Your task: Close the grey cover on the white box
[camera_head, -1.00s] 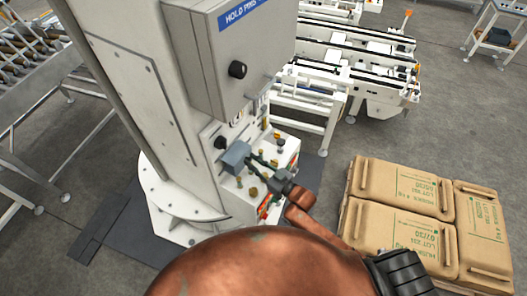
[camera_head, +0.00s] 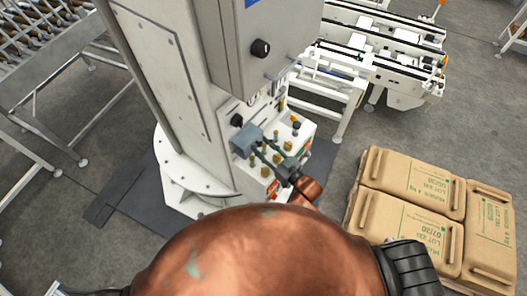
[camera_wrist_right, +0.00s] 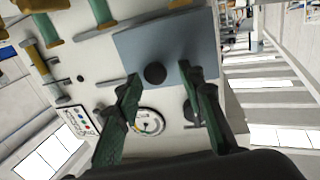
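The white box (camera_head: 298,130) stands against the white column, with brass fittings and small knobs on top. The blue-grey cover (camera_head: 243,141) is a small flat-sided piece at its left end, by the column. In the right wrist view the cover (camera_wrist_right: 190,38) is a flat plate with a round black knob (camera_wrist_right: 155,73). My right gripper (camera_head: 268,150) is at the cover. Its two green-black fingers (camera_wrist_right: 160,84) are apart, one on each side of the knob; I cannot tell whether they touch it. My left gripper is not visible.
A large grey cabinet (camera_head: 278,85) with a black knob hangs on the column (camera_head: 165,75) above the box. A pallet of brown sacks (camera_head: 415,185) is at the right. A conveyor (camera_head: 375,55) stands behind. The wrist view shows a round gauge (camera_wrist_right: 149,122) beside the cover.

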